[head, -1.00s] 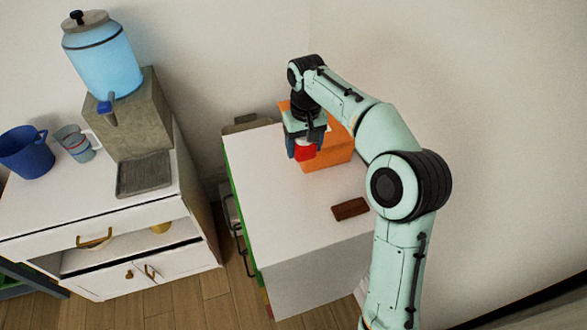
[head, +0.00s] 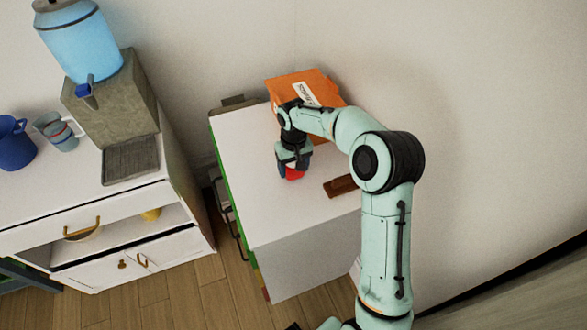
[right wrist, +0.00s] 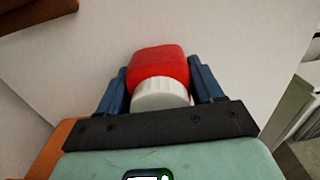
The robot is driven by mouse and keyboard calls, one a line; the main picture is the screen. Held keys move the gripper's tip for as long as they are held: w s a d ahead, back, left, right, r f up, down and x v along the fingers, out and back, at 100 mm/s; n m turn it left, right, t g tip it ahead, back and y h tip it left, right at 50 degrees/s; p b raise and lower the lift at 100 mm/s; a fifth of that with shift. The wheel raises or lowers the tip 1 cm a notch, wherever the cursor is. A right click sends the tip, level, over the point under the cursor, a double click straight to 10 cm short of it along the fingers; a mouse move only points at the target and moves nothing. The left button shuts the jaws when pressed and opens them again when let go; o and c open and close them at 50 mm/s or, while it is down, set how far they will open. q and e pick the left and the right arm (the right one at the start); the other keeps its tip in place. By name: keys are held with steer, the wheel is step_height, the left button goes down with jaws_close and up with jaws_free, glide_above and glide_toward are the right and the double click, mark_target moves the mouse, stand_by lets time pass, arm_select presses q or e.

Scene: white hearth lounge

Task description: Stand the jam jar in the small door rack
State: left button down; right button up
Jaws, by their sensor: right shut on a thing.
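The jam jar has a red body and a white ribbed lid. My right gripper (head: 293,163) is shut on the jam jar (head: 292,174), which is above the white cabinet top (head: 250,190). In the right wrist view the jar (right wrist: 158,62) sits between the blue fingers of my right gripper (right wrist: 160,88), its lid nearest the palm. Dark wire racks (head: 236,222) show low at the cabinet's green left edge, partly hidden from above; I cannot tell which is the small door rack. My left gripper is not in view.
An orange box (head: 290,88) stands at the back of the cabinet top, behind my right wrist. A brown block (head: 341,186) lies to the right of the jar. A counter at left holds a water dispenser (head: 110,100) and mugs. A floor gap separates counter and cabinet.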

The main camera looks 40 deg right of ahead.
steer(key=shift+f, duration=0.5)
steer(key=shift+f, duration=0.25)
steer(key=o, duration=1.2)
steer(key=shift+r, duration=0.2)
